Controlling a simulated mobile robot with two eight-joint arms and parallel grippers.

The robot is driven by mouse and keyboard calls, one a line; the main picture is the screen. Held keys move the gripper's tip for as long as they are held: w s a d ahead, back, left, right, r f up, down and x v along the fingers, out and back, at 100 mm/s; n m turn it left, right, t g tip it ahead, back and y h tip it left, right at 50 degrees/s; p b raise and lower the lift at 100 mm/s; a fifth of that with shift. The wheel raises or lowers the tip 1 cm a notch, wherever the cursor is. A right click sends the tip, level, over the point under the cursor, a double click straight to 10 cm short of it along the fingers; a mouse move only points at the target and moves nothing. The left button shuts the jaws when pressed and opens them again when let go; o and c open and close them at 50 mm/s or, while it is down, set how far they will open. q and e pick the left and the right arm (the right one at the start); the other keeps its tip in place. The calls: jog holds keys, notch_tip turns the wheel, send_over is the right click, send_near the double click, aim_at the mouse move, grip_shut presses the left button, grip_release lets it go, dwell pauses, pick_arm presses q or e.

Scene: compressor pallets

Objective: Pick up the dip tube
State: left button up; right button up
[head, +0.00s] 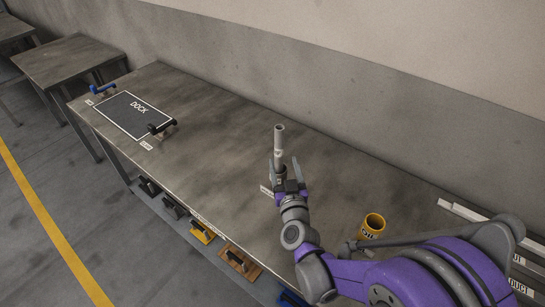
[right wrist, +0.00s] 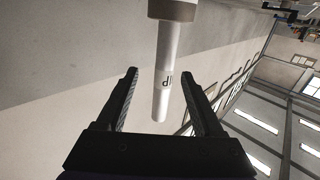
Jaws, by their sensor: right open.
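The dip tube (head: 279,146) is a pale grey-white tube standing upright on the long workbench in the head view. Its lower end is hidden behind my right gripper (head: 284,167). In the right wrist view the tube (right wrist: 164,70) carries dark lettering and runs down from a wider collar (right wrist: 172,9) at the top edge. My right gripper (right wrist: 159,72) is open, with one finger on each side of the tube in that view. Gaps show on both sides; I cannot tell the depth between tube and fingers. My left gripper is not in view.
A yellow oil cup (head: 373,225) stands right of my right arm. White ducts (head: 465,212) lie along the wall at the right. The dock mat (head: 133,115), with blue and black handles beside it, is at the bench's far left. The bench between is clear.

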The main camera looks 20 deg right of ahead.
aim_at(282, 156)
jog(key=x, duration=0.4)
jog(key=p+x, duration=0.1)
jog(key=x, duration=0.2)
jog(key=shift+w+a+r, duration=0.2)
jog(key=shift+w+a, duration=0.05)
jog(key=shift+w+d, duration=0.1)
jog(key=shift+w, duration=0.3)
grip_shut()
